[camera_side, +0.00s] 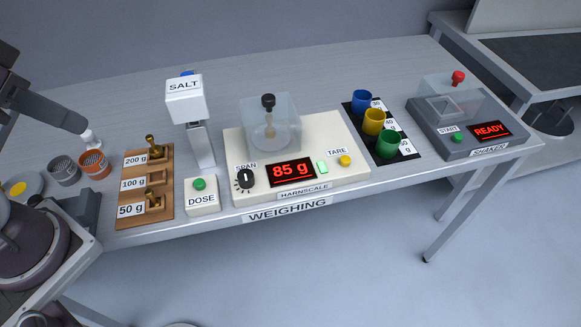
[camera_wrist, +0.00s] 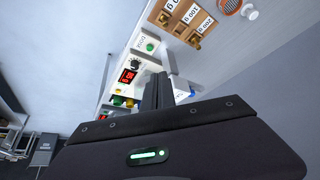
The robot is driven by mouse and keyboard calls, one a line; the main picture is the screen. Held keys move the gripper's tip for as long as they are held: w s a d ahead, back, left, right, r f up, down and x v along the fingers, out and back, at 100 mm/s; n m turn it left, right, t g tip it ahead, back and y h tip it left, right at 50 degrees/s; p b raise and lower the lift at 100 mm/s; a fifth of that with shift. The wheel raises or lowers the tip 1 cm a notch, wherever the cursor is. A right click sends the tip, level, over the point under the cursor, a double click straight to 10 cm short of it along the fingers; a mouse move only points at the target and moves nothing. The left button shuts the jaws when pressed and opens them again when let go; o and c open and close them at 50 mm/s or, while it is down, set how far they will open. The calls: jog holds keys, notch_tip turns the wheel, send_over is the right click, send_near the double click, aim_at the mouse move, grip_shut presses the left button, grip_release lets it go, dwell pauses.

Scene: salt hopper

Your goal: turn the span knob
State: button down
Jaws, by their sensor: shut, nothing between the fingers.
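The span knob (camera_side: 244,179) is a round black knob with a white pointer line, at the front left of the cream scale (camera_side: 350,172). Its pointer stands roughly upright, with dial marks around its lower left. The red display (camera_side: 291,172) beside it reads 85 g. In the wrist view the knob (camera_wrist: 135,64) is small, beyond and left of my fingers. My gripper (camera_wrist: 160,76) is shut and empty, its dark fingers apart from the knob. I cannot make out the fingertips in the side view.
The DOSE box (camera_side: 202,197) stands just left of the knob, with the salt hopper (camera_side: 186,100) behind it. A clear-walled chamber (camera_side: 270,112) stands on the scale. The wooden weight board (camera_side: 133,214) is further left. Cups (camera_side: 388,142) and the shaker (camera_side: 447,128) stand right.

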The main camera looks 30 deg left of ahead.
jog(key=c, duration=1.7)
grip_release()
jog(key=shift+w+d, duration=0.1)
jog(key=shift+w, duration=0.25)
jog(key=o, duration=0.6)
jog(key=shift+g, duration=0.9)
jog(key=w, duration=0.2)
jog(key=w+d, duration=0.1)
jog(key=w, duration=0.1)
jog(key=w+f, duration=0.1)
jog(key=w, duration=0.1)
jog(key=shift+d, duration=0.3)
jog(key=shift+o, duration=0.2)
jog(key=g, duration=0.4)
send_over(245, 174)
jog(key=f, duration=1.4)
jog(key=shift+a+f, duration=0.2)
jog(key=shift+f, duration=0.15)
jog(key=f, duration=0.7)
jog(key=shift+d+f, duration=0.2)
jog(key=shift+f, duration=0.3)
grip_shut()
